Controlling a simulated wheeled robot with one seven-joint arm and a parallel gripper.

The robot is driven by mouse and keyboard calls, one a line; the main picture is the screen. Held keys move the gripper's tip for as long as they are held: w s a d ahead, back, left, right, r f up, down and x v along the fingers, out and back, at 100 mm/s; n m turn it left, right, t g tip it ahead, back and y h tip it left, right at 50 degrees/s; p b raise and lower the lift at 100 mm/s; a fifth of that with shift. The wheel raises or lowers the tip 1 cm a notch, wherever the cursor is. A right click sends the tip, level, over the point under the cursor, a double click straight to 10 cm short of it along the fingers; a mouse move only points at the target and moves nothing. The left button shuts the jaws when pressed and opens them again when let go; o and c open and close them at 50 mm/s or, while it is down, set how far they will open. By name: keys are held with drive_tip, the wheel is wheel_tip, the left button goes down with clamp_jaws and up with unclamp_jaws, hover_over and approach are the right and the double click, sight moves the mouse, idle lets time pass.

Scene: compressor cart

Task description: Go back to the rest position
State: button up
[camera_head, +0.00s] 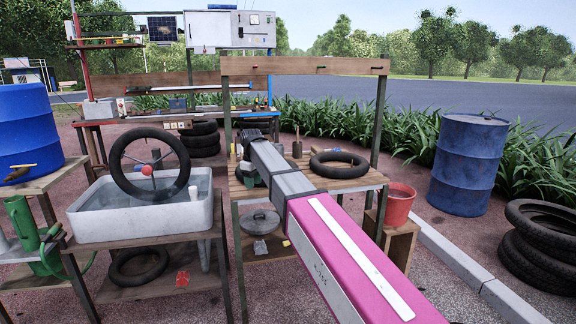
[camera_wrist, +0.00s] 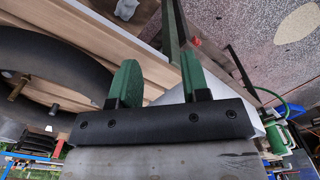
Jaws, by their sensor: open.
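My gripper (camera_wrist: 160,80) shows in the wrist view with its two green fingers apart and nothing between them. In the head view my arm reaches from the lower right to the wooden work table, and its end is over the table's left part. I cannot make out the fingertips clearly there. The work table (camera_head: 348,183) carries a black inner tube (camera_head: 339,171) to the right of my arm. In the wrist view a black ring (camera_wrist: 75,65) lies on wooden planks (camera_wrist: 155,75), left of the fingers.
A grey water basin (camera_head: 140,228) with an upright tyre (camera_head: 118,170) stands left of my arm. A red bucket (camera_head: 399,204) on a crate and a blue drum (camera_head: 467,165) stand right. Stacked tyres (camera_head: 543,240) lie far right.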

drive_tip(key=s+d+f+m, duration=0.3)
drive_tip(key=s+d+f, duration=0.1)
drive_tip(key=d+f, duration=0.45)
drive_tip(key=s+d+f+m, duration=0.2)
drive_tip(key=s+d+f, duration=0.2)
drive_tip(key=d+f, duration=0.45)
drive_tip(key=s+d+f+m, duration=0.7)
drive_tip(key=s+d+f, duration=0.5)
drive_tip(key=s+d, duration=0.3)
drive_tip(key=shift+s+d, duration=0.4)
drive_tip(key=shift+s, duration=0.15)
